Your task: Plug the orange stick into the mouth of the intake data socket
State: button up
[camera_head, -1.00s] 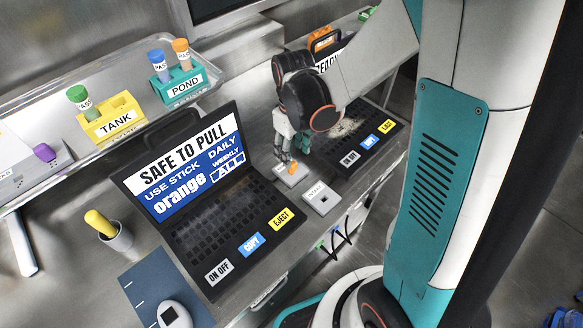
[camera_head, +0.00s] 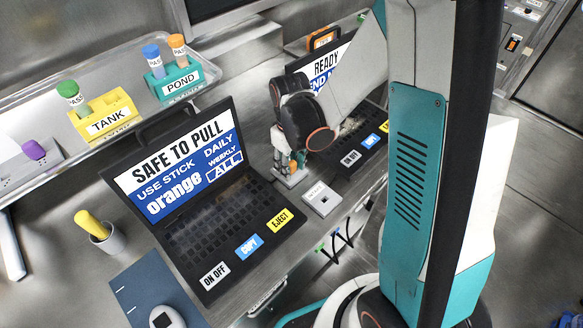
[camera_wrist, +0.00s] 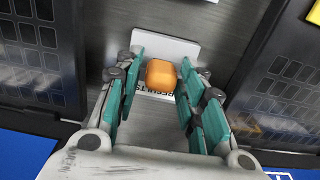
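The orange stick (camera_wrist: 160,75) stands end-up at a white socket plate (camera_wrist: 178,47) with a partly hidden label. In the head view, the orange stick (camera_head: 293,166) shows as a small spot at that plate (camera_head: 290,180). My gripper (camera_wrist: 162,72) is down around the stick, with its teal fingers on either side and narrow gaps left. In the head view, my gripper (camera_head: 288,162) is over the same plate. A second pale socket plate (camera_head: 321,198) with a dark square mouth lies in front of it, empty; its small label looks like INTAKE.
A laptop (camera_head: 205,205) reading SAFE TO PULL stands left of the sockets, and another laptop (camera_head: 350,140) reading READY stands to the right. A grey cup (camera_head: 108,240) holds a yellow stick. The TANK (camera_head: 107,122) and POND (camera_head: 176,82) racks sit on the back shelf.

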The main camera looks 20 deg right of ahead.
jog(key=c, duration=0.4)
jog(key=shift+r, duration=0.15)
